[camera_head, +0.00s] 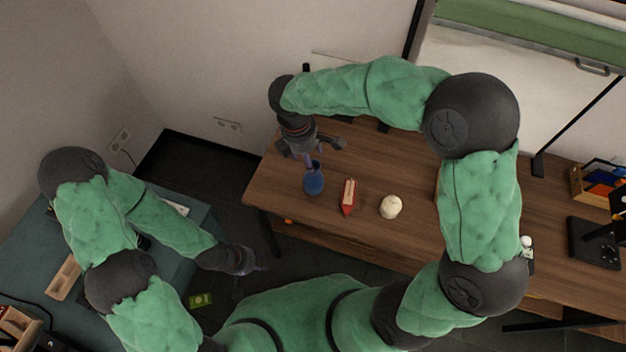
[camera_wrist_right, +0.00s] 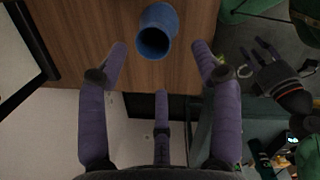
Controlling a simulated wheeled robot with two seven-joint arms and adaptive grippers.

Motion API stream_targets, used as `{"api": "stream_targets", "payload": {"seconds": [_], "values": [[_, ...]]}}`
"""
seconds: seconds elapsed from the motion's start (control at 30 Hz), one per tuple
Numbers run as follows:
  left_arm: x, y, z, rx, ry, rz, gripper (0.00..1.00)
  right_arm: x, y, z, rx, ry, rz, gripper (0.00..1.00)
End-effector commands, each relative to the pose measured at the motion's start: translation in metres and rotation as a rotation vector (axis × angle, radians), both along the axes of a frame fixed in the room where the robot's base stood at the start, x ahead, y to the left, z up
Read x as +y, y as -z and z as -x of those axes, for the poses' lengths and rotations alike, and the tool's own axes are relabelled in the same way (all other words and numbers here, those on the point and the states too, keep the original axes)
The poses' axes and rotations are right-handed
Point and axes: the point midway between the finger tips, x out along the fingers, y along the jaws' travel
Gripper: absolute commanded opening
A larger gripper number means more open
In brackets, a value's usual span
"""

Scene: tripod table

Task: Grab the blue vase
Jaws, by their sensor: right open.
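The blue vase (camera_head: 314,182) stands upright near the left end of the wooden table. In the right wrist view the vase (camera_wrist_right: 158,32) shows its round dark mouth just past the spread fingers. My right gripper (camera_head: 312,155) is open and empty close to the vase's neck, on its far side in the head view; I cannot tell if they touch. The right gripper's purple fingers (camera_wrist_right: 160,62) are wide apart in the wrist view. My left gripper (camera_head: 250,274) is open and empty, away from the vase over the floor side; it also shows in the wrist view (camera_wrist_right: 262,58).
A red and cream boat-shaped object (camera_head: 348,197) and a whitish round object (camera_head: 391,207) stand right of the vase on the wooden table (camera_head: 385,160). A green desk (camera_head: 110,300) is at the left. A box of items (camera_head: 600,183) stands far right.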

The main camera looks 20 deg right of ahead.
Motion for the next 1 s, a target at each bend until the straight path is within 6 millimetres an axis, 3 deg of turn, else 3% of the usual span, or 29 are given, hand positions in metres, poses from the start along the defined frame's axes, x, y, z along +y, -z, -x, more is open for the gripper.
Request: {"api": "stream_targets", "payload": {"seconds": [0.27,0.53,0.83,1.0], "values": [[0.000,0.010,-0.001,-0.001,0.000,0.000,0.40,-0.006,0.021,-0.001,0.001,0.001,0.000,0.65],[0.000,0.029,-0.001,-0.001,0.000,0.000,0.40,-0.016,0.057,-0.003,0.002,0.000,0.000,0.65],[0.000,0.029,-0.001,-0.001,0.000,0.000,0.40,-0.017,0.061,-0.003,-0.001,0.000,-0.001,0.65],[0.000,0.029,-0.001,-0.001,0.000,0.000,0.40,-0.017,0.061,-0.003,-0.001,0.000,-0.001,0.17]]}}
